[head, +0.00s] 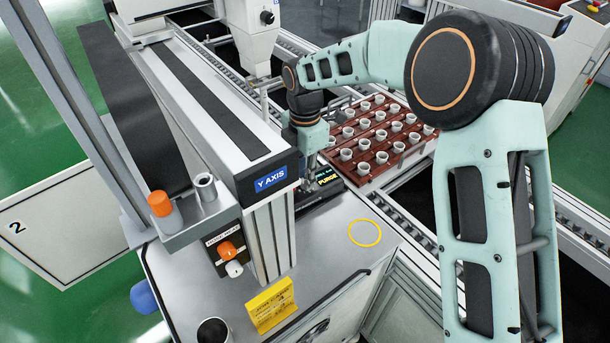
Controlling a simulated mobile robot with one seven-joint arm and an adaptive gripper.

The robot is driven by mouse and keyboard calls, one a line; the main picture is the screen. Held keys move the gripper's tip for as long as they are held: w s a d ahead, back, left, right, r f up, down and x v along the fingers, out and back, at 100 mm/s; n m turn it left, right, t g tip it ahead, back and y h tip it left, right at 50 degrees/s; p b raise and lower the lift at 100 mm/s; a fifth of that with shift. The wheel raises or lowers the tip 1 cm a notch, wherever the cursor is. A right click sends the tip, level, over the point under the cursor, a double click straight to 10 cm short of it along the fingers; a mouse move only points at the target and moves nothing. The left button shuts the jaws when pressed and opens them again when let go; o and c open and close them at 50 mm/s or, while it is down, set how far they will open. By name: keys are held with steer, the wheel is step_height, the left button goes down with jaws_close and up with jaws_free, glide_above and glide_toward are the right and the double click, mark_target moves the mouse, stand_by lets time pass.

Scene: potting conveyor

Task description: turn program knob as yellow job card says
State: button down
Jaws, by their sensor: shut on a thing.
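The yellow job card (271,305) stands on the grey worktop at lower middle; its print is too small to read. A black control panel (318,205) with a lit display (327,177) sits behind the blue-labelled beam end. The display's yellow word reads PURGE; the line above is unclear. My gripper (309,184) points down at the panel, left of the display. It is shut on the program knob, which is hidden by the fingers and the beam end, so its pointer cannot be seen.
The Y AXIS beam (215,95) stands close left of my gripper. A red-brown tray (402,158) of white pots lies behind right. A yellow ring (364,233) marks the worktop. An orange knob (227,250) is on the left post. A dark cup (213,331) stands at front.

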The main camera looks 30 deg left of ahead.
steer(key=m, duration=0.5)
steer(key=shift+m, duration=0.3)
steer(key=shift+m+b, duration=0.3)
steer(key=shift+m, duration=2)
steer(key=c, duration=1.8)
jaws_free()
